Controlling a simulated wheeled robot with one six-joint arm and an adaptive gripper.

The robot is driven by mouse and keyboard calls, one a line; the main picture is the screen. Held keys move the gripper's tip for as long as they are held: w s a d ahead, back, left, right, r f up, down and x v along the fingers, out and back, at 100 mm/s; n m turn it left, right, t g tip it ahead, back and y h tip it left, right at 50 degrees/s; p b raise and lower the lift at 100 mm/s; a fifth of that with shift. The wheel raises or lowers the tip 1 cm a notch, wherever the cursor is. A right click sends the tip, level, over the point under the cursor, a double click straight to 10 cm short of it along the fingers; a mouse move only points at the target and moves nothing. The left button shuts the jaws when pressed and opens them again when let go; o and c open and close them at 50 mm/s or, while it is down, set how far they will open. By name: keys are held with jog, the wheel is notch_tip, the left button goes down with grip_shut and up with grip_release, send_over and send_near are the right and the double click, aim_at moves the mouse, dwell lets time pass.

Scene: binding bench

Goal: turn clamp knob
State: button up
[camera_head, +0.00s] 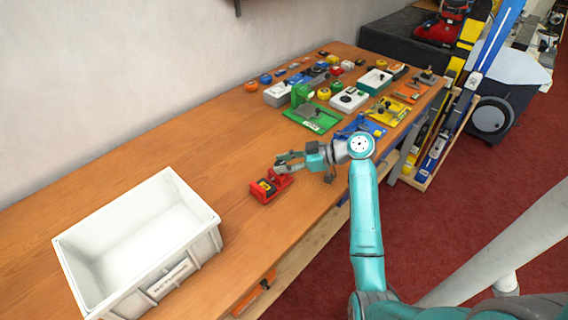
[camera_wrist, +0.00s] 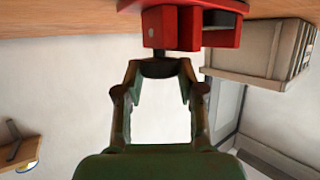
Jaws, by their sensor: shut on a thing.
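A red clamp (camera_head: 266,188) sits on the wooden bench (camera_head: 230,160) near its front edge. It also shows in the wrist view (camera_wrist: 190,30), at the top of the picture, where the camera looks from upside down. My gripper (camera_head: 283,163) reaches in from the right at the clamp's right end. In the wrist view my gripper (camera_wrist: 160,72) has its two fingertips on a dark round knob (camera_wrist: 160,68) below the red block. The fingers touch the knob from both sides. How far the knob has turned cannot be told.
A white bin (camera_head: 190,268) stands on the bench to the left of the clamp. A green device (camera_head: 312,115), a blue one (camera_head: 360,127) and several small parts crowd the far right of the bench. Bare wood lies between bin and clamp.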

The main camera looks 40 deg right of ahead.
jog(key=shift+f+n+g+y, duration=0.15)
jog(key=shift+n+g+y, duration=0.55)
jog(key=shift+n, duration=0.1)
jog(key=o, duration=1.1)
jog(key=shift+w, duration=0.1)
jog(key=shift+o, duration=0.2)
jog(key=shift+d, duration=0.1)
jog(key=v, duration=1.2)
jog(key=shift+d, duration=0.15)
